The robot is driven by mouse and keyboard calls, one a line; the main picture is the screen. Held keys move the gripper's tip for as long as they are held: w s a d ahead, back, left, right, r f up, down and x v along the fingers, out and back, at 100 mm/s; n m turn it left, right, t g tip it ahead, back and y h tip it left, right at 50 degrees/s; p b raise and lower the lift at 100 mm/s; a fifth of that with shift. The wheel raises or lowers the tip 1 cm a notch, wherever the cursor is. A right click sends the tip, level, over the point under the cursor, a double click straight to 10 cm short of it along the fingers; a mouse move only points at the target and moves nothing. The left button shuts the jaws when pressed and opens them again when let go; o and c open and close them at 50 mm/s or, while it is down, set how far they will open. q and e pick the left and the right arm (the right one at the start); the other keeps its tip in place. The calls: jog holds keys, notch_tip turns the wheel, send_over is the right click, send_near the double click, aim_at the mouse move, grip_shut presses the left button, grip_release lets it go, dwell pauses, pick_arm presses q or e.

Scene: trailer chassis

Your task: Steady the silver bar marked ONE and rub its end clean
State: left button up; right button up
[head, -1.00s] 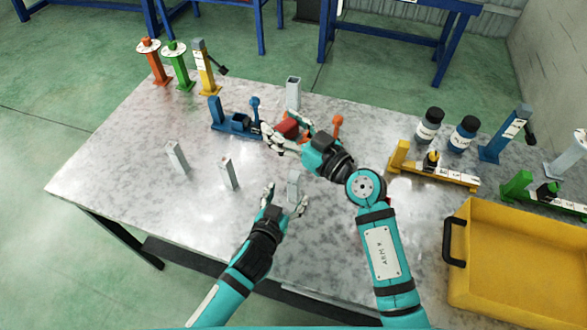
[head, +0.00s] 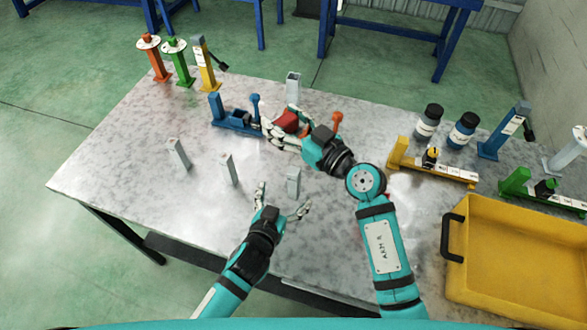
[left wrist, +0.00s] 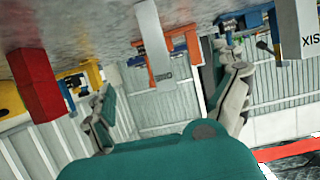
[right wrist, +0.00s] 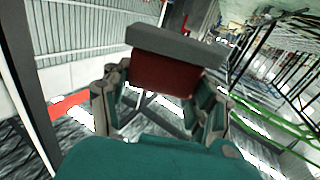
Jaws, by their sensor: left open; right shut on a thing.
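A silver bar (head: 293,183) stands upright on the metal table in front of my left gripper (head: 283,198). My left gripper is open, with its fingers apart near the bar and not closed on it. In the left wrist view this bar (left wrist: 155,40) lies between the two fingers; its small mark is too small to read surely. My right gripper (head: 283,132) is shut on a red block (head: 288,121), held above the table near the blue fixture. In the right wrist view the red block (right wrist: 165,77) has a grey pad (right wrist: 175,43) on it.
Other silver bars (head: 177,154) (head: 228,169) (head: 293,90) stand on the table; one bar (left wrist: 298,25) reads SIX. A blue fixture (head: 236,121) stands behind. A yellow tray (head: 520,262), yellow fixture (head: 440,174) and bottles (head: 428,122) are at right.

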pick_arm(q)
jog(key=v, duration=1.1)
jog(key=shift+s, duration=0.4)
jog(key=shift+a+r, duration=0.1)
